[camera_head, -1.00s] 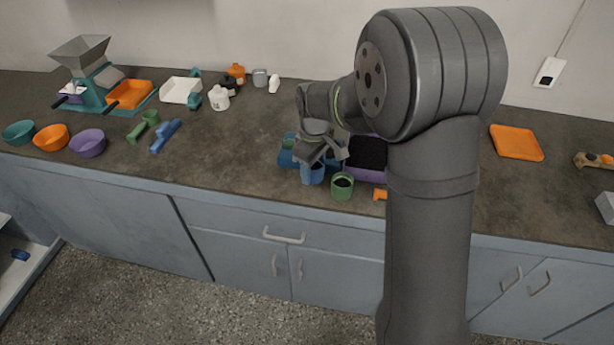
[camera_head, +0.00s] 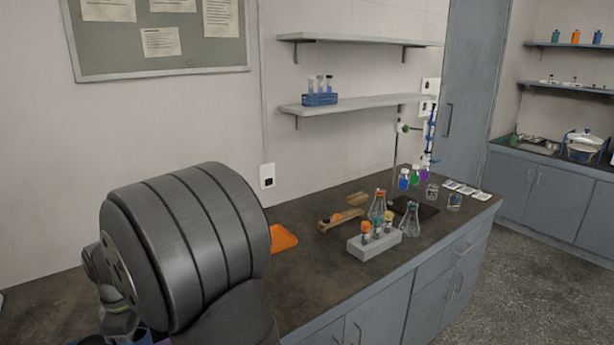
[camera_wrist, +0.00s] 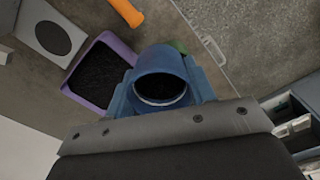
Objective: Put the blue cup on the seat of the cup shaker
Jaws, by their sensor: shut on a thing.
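The blue cup (camera_wrist: 162,62) is in the wrist view, its round mouth facing the camera and its inside dark. My gripper (camera_wrist: 160,98) is shut on it, with blue parts on both sides of the cup. A pale grey block (camera_wrist: 36,18) with a round dark disc stands at the upper left of the wrist view, apart from the cup. I cannot tell whether it is the cup shaker. In the head view my arm covers most of the work area, and the cup cannot be made out clearly.
A purple tray (camera_wrist: 116,42) of dark grains lies beside the cup. An orange handle (camera_wrist: 125,10) and part of a green object (camera_wrist: 179,46) are near. In the head view, an orange tray (camera_head: 284,238), a grey rack (camera_head: 374,246) and flasks (camera_head: 412,220) stand along the bench.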

